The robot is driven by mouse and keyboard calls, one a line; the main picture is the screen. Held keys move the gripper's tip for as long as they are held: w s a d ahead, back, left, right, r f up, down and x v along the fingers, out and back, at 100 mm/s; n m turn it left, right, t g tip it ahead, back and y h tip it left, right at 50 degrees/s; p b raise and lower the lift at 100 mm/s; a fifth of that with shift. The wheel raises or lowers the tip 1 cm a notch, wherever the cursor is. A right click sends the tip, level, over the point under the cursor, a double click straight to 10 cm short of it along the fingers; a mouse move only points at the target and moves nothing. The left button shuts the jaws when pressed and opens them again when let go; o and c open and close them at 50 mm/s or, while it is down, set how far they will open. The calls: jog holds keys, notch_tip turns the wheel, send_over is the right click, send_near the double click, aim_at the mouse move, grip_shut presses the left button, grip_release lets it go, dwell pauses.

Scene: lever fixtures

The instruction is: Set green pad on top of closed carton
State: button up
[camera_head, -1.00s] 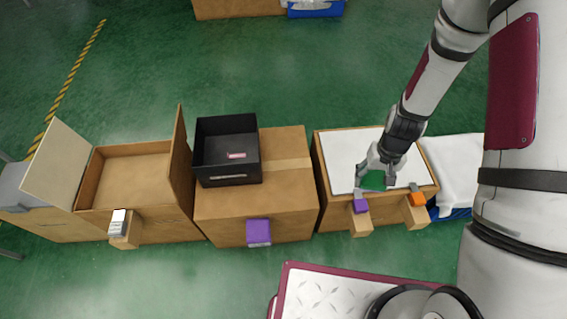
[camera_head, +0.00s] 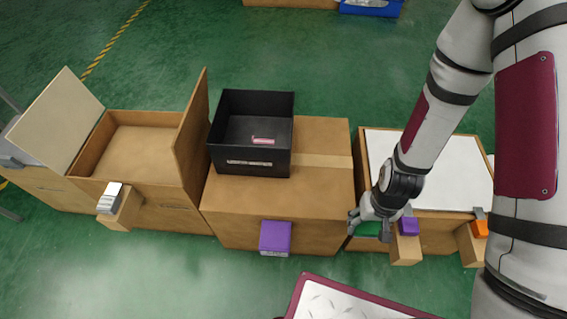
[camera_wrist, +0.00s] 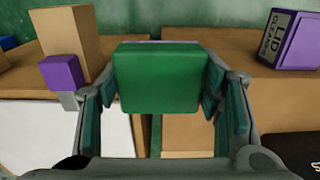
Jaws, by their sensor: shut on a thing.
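The green pad (camera_wrist: 158,78) is a thick green block held between the two fingers of my gripper (camera_wrist: 165,98); in the head view the pad (camera_head: 367,229) is partly hidden by the gripper (camera_head: 368,221). My gripper is shut on it, over the gap between the closed carton and the white-topped box. The closed carton (camera_head: 322,194) stands in the middle, its lid down with a tape strip. A black open bin (camera_head: 250,166) holding a small pink item (camera_head: 262,141) sits on its top, at the back left. The carton's front right part of the top is bare.
An open carton (camera_head: 143,150) with raised flaps stands left. The white-topped box (camera_head: 462,170) stands right, with purple (camera_head: 408,226) and orange (camera_head: 480,229) blocks at its front. A purple box (camera_head: 275,237) is at the closed carton's front.

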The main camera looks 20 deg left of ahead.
jog(key=shift+a+f, duration=0.15)
jog(key=shift+f, duration=0.1)
jog(key=b, duration=0.3)
send_over(327, 193)
jog(key=shift+f, duration=0.7)
jog(key=shift+f+b, duration=0.85)
jog(key=shift+f, duration=1)
jog(key=shift+r, duration=0.1)
jog(key=o, duration=1.3)
notch_tip(327, 193, up, 12)
jog(key=p, duration=0.4)
